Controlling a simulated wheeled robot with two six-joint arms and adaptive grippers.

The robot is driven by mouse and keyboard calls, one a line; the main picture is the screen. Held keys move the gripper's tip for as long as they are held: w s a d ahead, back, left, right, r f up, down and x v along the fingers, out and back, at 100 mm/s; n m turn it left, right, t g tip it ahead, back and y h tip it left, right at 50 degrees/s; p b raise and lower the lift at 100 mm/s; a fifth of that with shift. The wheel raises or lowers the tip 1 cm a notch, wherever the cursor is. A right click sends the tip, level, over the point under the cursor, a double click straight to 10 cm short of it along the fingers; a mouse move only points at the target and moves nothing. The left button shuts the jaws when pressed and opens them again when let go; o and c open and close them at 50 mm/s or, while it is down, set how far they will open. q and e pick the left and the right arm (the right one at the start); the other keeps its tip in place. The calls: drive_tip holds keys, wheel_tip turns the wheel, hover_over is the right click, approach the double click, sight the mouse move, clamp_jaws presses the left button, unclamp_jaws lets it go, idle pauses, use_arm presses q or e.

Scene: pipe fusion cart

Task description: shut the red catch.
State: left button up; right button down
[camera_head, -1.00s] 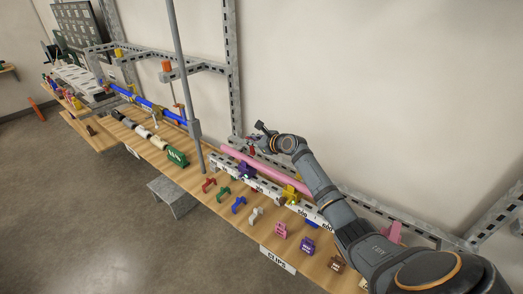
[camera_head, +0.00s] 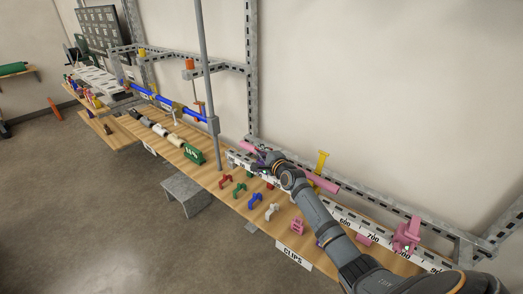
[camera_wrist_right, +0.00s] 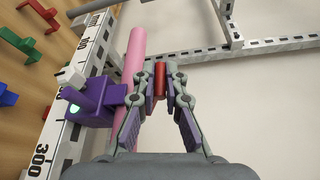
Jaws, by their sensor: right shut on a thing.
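My right gripper (camera_wrist_right: 160,78) is shut on a small red piece (camera_wrist_right: 159,86), which looks like the red catch, in the right wrist view. The piece sits upright between the two fingertips. The gripper is just right of the pink pipe (camera_wrist_right: 130,62); I cannot tell whether it touches it. In the head view my right gripper (camera_head: 263,156) is low at the left end of the pink pipe (camera_head: 324,184), and the red piece cannot be made out there. My left gripper is not in view.
A purple clip (camera_wrist_right: 95,100) with a green light sits on the numbered rail (camera_wrist_right: 75,110), left of the gripper. Loose clips, including a green one (camera_head: 239,189) and a blue one (camera_head: 255,201), lie in front. A grey post (camera_head: 207,95) stands to the left.

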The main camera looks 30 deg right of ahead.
drive_tip(key=shift+s+a+f+n+t+b, duration=0.1)
drive_tip(key=shift+a+f+n+t+b, duration=0.2)
drive_tip(key=shift+f+n+b, duration=0.8)
drive_tip(key=shift+s+a+n+t+b, duration=0.1)
drive_tip(key=shift+n+t+b, duration=0.4)
drive_tip(key=shift+b, duration=1.45)
drive_tip(key=shift+s+a+f+n+t+b, duration=0.1)
drive_tip(key=shift+a+f+n+t+b, duration=0.15)
drive_tip(key=shift+f+n+b, duration=0.9)
drive_tip(key=shift+r+m+b, duration=0.25)
drive_tip(key=shift+r+b, duration=0.1)
drive_tip(key=shift+r, duration=0.25)
drive_tip(key=c, duration=1.4)
unclamp_jaws()
drive_tip(key=shift+d+f, duration=0.1)
drive_tip(key=s, duration=0.7)
drive_tip(key=shift+s+f, duration=0.25)
drive_tip(key=shift+f, duration=0.05)
